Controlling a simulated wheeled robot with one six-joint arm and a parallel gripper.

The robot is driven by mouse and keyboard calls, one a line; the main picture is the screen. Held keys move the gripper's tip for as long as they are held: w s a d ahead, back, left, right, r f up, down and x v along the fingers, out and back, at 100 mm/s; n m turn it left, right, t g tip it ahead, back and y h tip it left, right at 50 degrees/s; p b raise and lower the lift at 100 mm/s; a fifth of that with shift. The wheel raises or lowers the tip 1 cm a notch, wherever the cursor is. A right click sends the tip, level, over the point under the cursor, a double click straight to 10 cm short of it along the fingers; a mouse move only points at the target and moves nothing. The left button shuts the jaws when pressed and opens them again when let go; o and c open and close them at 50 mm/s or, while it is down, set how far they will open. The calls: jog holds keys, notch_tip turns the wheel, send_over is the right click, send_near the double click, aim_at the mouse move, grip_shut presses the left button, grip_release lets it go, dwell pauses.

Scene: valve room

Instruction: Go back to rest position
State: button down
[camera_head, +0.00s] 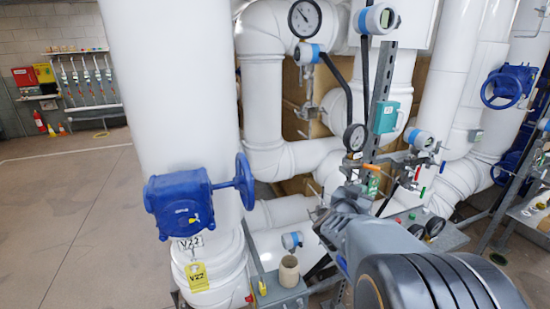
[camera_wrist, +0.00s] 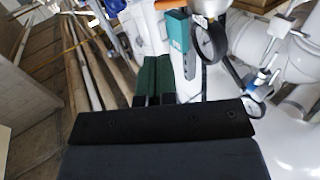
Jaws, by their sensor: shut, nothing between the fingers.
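My gripper (camera_wrist: 156,70) shows in the wrist view as two dark green fingers beyond a black bar. The fingers are side by side and shut, with nothing between them. In the head view my grey and black arm reaches up from the lower right toward the gauges and small valves. The fingertips are hard to make out there, and I cannot tell whether they touch anything. A teal box (camera_head: 387,117) on a metal post stands above the arm's far end. It also shows in the wrist view (camera_wrist: 177,30), just right of the fingers.
A round gauge (camera_head: 354,138), a blue-white transmitter (camera_head: 420,139) and a control panel (camera_head: 440,238) crowd the arm. Open floor (camera_head: 70,220) lies at left.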

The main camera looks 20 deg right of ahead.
jog(key=shift+f, duration=0.1)
jog(key=w+a+f+n+t+y, duration=0.1)
jog(key=w+a+f+n+y, duration=0.15)
jog(key=a+f+y, duration=0.35)
jog(key=s+a+f+n+g+y, duration=0.25)
jog(key=a+f+n+y, duration=0.2)
jog(key=a+y, duration=0.5)
jog(key=s+a+r+n+g, duration=0.1)
jog(key=s+a+n+g, duration=0.3)
jog(key=s+a, duration=0.6)
jog(key=shift+s+a+n, duration=0.3)
jog(key=shift+s+a, duration=0.1)
jog(key=shift+s, duration=0.8)
jog(key=shift+g+h, duration=0.25)
